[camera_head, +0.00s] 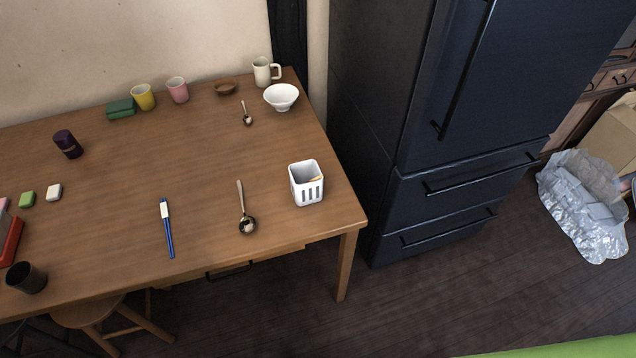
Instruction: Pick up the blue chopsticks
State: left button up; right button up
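The blue chopsticks (169,237) lie on the wooden table (115,185), left of the middle of its front part. They point roughly away from the front edge. A small white piece (165,209) sits at their far end; I cannot tell whether it is a rest under them or a band around them. Neither of my grippers shows in the head view.
A ladle (243,210) lies right of the chopsticks, and a white slotted holder (307,184) stands beyond it. Cups, a white bowl (282,96) and a small spoon (246,115) are at the back. A dark fridge (400,120) stands right of the table.

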aim_at(164, 209)
jog(key=j+u, duration=0.1)
jog(key=u, duration=0.55)
jog(key=j+u, duration=0.1)
jog(key=u, duration=0.25)
jog(key=i, duration=0.05)
